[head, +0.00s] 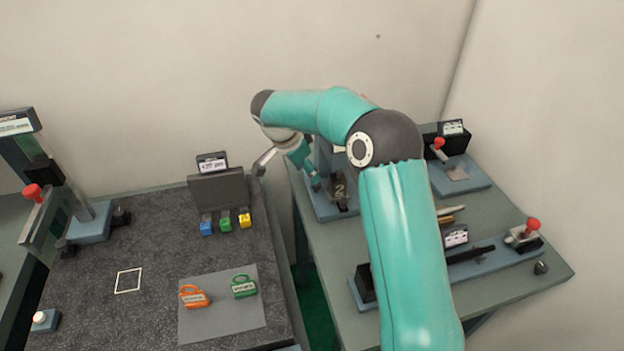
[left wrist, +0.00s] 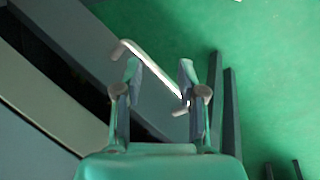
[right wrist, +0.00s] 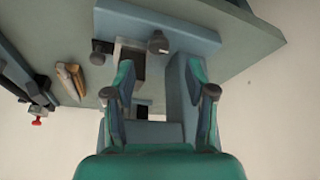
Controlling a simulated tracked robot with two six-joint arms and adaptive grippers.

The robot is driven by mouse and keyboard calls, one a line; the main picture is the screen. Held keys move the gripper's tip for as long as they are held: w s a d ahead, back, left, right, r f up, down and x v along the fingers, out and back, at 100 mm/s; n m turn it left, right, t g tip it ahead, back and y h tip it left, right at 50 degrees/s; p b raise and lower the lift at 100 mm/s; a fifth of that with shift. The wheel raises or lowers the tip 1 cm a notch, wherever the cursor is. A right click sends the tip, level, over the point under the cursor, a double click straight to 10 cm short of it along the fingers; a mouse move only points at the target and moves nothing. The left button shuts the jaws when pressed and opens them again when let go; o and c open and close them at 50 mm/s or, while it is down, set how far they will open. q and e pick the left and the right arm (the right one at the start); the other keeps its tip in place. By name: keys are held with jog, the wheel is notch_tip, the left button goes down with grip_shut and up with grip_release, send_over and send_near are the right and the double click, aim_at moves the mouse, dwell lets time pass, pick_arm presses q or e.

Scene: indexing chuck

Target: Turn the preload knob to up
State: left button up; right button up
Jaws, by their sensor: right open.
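My right gripper (head: 312,172) is in the head view at the back-left of the right bench, beside a blue-grey fixture (head: 322,205) with a plate marked 2 (head: 338,187). My right arm partly covers this area. In the right wrist view my right gripper (right wrist: 160,75) is open, its fingers apart. A dark round knob (right wrist: 158,42) shows just past the fingertips, and another dark knob (right wrist: 100,52) to its left. I cannot read which is the preload knob. My left gripper (left wrist: 159,72) is open; a bent silver rod (left wrist: 150,68) lies across the gap between its fingers.
The right bench also carries a red-knobbed fixture (head: 460,172), a long rail (head: 480,262) with a red-knobbed lever, and a small dark knob (head: 541,268). The left bench holds an orange padlock (head: 193,297), a green padlock (head: 244,287) and a grey panel (head: 218,190). A gap separates the benches.

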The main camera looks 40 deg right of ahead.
aim_at(316, 187)
jog(key=p+x, duration=0.1)
jog(key=x, duration=0.5)
